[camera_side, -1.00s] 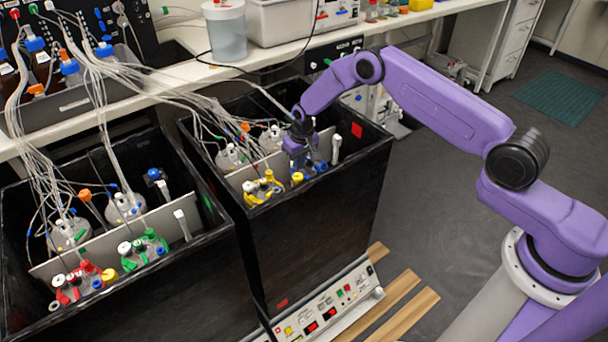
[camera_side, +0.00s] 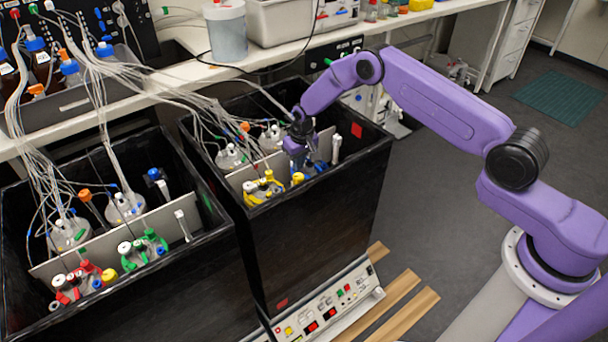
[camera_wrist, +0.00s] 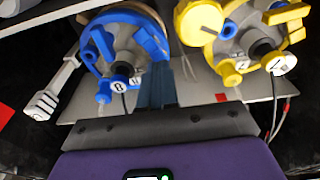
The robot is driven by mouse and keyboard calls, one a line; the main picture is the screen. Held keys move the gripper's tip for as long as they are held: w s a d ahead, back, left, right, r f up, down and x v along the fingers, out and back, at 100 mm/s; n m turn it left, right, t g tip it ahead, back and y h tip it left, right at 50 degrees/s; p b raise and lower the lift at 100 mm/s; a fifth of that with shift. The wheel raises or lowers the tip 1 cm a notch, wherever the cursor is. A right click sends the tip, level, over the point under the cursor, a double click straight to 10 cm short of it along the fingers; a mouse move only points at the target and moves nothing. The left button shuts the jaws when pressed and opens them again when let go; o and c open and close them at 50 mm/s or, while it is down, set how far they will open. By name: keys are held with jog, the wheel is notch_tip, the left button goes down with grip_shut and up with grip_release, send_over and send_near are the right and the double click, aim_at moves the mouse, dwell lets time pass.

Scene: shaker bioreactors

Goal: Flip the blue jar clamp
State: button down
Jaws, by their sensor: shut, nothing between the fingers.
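The blue jar clamp (camera_wrist: 152,38) is a blue ring around the jar lid at the upper left of the wrist view. In the side view the blue-marked jar (camera_side: 316,168) is inside the right black box, mostly hidden by my gripper (camera_side: 303,163). In the wrist view my gripper (camera_wrist: 160,85) is shut and empty. Its fingers are just below and to the right of the blue ring, between the blue jar and the yellow jar. I cannot tell whether they touch the ring.
The yellow-clamped jar (camera_wrist: 245,35) stands close on the right. A pale divider plate (camera_wrist: 215,95) crosses the box, and a white handle (camera_wrist: 52,90) is at the left. The black box walls (camera_side: 335,205) rise around the jars. Tubes hang into the box.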

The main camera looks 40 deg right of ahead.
jog(key=shift+f, duration=0.85)
dwell(0.5)
jog(key=shift+r, duration=3.45)
